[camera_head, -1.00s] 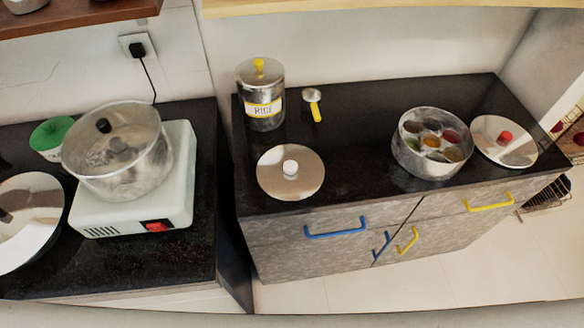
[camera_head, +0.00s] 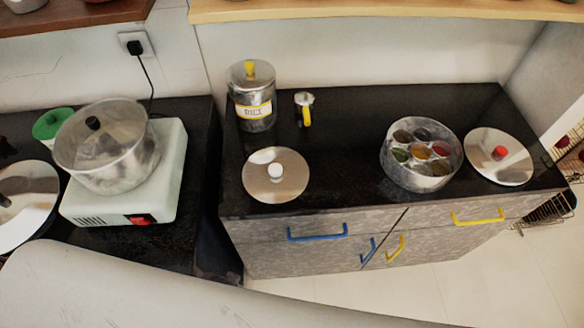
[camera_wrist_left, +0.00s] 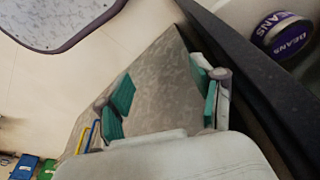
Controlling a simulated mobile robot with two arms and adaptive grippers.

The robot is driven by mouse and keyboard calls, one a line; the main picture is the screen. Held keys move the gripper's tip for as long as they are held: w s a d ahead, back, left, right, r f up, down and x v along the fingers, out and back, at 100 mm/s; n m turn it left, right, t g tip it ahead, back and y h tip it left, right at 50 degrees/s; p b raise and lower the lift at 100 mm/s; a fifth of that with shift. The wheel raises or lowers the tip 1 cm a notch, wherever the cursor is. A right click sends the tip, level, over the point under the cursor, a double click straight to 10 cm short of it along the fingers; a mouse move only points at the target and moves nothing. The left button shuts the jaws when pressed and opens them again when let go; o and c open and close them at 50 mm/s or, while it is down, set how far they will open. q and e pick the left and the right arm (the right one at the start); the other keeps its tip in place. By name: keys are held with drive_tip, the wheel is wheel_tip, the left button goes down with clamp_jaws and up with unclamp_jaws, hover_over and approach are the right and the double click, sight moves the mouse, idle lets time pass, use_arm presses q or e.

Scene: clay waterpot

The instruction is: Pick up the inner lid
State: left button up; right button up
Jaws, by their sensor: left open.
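Two flat, round metal lids lie on the dark counter in the head view; I cannot tell for sure which is the inner lid. One lid with a white knob (camera_head: 258,188) lies near the counter's front left. The other lid, with a red knob (camera_head: 515,172), lies at the right beside the round spice box. The spice box (camera_head: 420,180) is open and shows several filled cups. My left gripper (camera_wrist_left: 165,98) is open and empty in the left wrist view, its teal pads wide apart in front of a grey cabinet surface. My right gripper is not in view.
At left, a pot (camera_head: 115,170) sits on a pale stove (camera_head: 165,190). A beans container (camera_wrist_left: 283,35) shows in the wrist view. Mid-counter is clear.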

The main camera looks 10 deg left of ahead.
use_arm(q)
drive_tip(key=w+d+r+t+h+p, duration=0.1)
drive_tip(key=w+d+r, duration=0.15)
drive_tip(key=r, duration=0.65)
drive_tip(key=w+d+r+m+p, duration=0.1)
drive_tip(key=w+r, duration=0.3)
drive_tip(key=r, duration=0.5)
drive_tip(key=w+d+r+t+h+p, duration=0.1)
drive_tip(key=w+d+r, duration=0.15)
drive_tip(key=r, duration=0.65)
drive_tip(key=w+d+r+m+h, duration=0.2)
drive_tip(key=w+d+r+m, duration=0.35)
drive_tip(key=w+r, duration=0.3)
drive_tip(key=w+a+r+y, duration=0.1)
drive_tip(key=w+a+r, duration=0.35)
drive_tip(key=a, duration=0.45)
hover_over(275, 169)
drive_tip(key=s+a, duration=0.2)
drive_tip(key=shift+n+g, duration=0.25)
drive_tip(key=shift+g, duration=0.15)
wheel_tip(275, 169, down, 8)
drive_tip(key=shift+s+f+p, duration=0.15)
drive_tip(key=shift+p, duration=0.15)
drive_tip(key=shift+p+x, duration=0.6)
drive_tip(key=shift+x, duration=2.1)
drive_tip(key=shift+d, duration=0.1)
drive_tip(key=c, duration=1.3)
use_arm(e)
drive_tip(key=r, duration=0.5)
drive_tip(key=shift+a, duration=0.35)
